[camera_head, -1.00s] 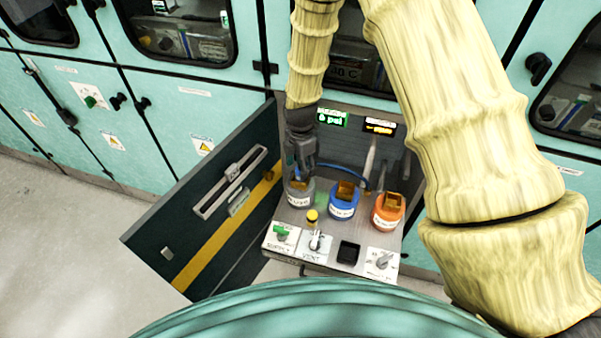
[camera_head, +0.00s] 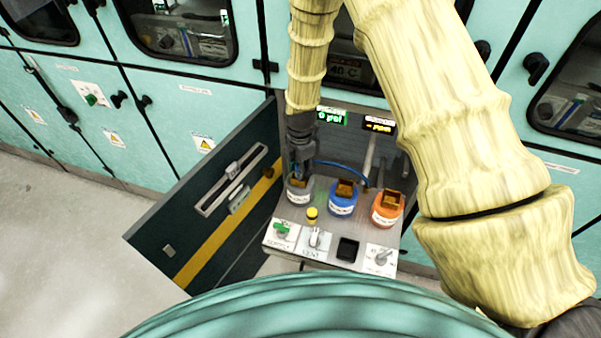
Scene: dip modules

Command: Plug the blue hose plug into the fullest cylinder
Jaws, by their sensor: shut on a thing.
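My gripper (camera_head: 302,168) is dark grey and points down above the grey cylinder (camera_head: 299,192), the leftmost of three on the panel. It is shut on the blue hose plug, which its fingers hide. The blue hose (camera_head: 340,164) arcs from the fingers to the right, behind the cylinders. The blue cylinder (camera_head: 343,204) is in the middle and the orange cylinder (camera_head: 386,214) at the right; both have brown tops. Whether the plug touches the grey cylinder cannot be told. The fill levels cannot be read from here.
The sloping panel has a green supply knob (camera_head: 282,229), a vent switch (camera_head: 317,238), a yellow-capped part (camera_head: 312,214) and a dial (camera_head: 382,257). Lit displays (camera_head: 331,117) are behind. An open dark door (camera_head: 215,215) stands at the left. A pale upright post (camera_head: 370,155) is behind the cylinders.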

